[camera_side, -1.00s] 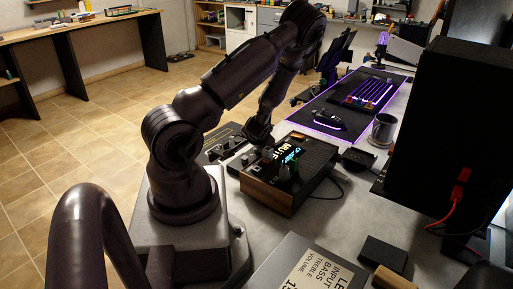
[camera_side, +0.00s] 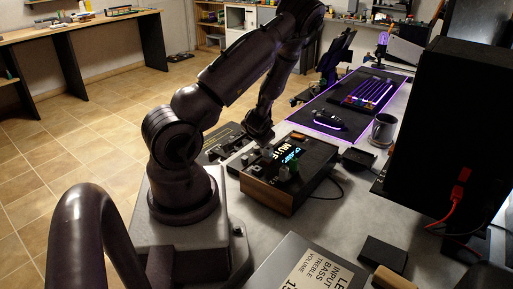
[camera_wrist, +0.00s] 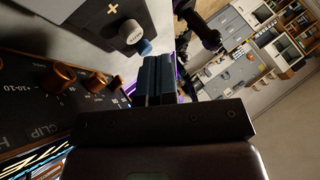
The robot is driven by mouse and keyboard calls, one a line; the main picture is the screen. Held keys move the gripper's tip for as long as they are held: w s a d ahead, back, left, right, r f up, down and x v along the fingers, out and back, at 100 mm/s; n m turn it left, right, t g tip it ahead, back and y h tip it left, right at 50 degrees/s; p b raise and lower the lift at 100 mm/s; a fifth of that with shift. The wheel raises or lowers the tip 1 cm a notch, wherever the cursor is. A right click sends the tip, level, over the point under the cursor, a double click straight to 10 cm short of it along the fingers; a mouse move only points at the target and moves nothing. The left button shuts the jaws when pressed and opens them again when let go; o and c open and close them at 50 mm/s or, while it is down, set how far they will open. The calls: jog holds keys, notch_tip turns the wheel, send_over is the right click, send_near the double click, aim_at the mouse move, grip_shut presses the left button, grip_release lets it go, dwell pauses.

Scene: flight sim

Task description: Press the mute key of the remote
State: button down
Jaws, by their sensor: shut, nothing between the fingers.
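My gripper (camera_wrist: 152,60) is shut, its two dark fingers side by side with nothing between them. In the wrist view, a grey panel (camera_wrist: 85,22) with a yellow plus sign lies beyond the fingertips. A rounded pale key or cap (camera_wrist: 131,31) with small unreadable lettering and a blue part (camera_wrist: 145,46) stands on it, just past the fingertips; I cannot tell if they touch. It may be the remote's key.
Copper-coloured knobs (camera_wrist: 62,75) stand on the amplifier's dark face, close left of my fingers. A black box (camera_side: 358,158), a mug (camera_side: 384,128) and a purple-lit desk mat (camera_side: 338,129) lie to the right.

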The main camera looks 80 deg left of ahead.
aim_at(259, 147)
jog(key=shift+r, duration=2.3)
jog(key=w+d+r+m+t+h, duration=0.1)
jog(key=w+d+r+h, duration=0.1)
jog(key=w+d+r, duration=0.4)
jog(key=w+d+r+t+h, duration=0.1)
jog(key=d+r+t+h, duration=0.15)
jog(key=d, duration=0.45)
jog(key=w+d+r+m+t+h, duration=0.1)
jog(key=w+d+r+h, duration=0.1)
jog(key=w+d+r, duration=0.4)
jog(key=s+d+r+m+h, duration=0.1)
jog(key=s+d+r+m, duration=0.1)
jog(key=s+d+r, duration=0.3)
jog(key=s+d+r+m+h, duration=0.1)
jog(key=s+d+r+m, duration=0.2)
jog(key=d, duration=0.8)
jog(key=s+r, duration=0.2)
jog(key=s, duration=0.2)
jog(key=shift+d, duration=0.35)
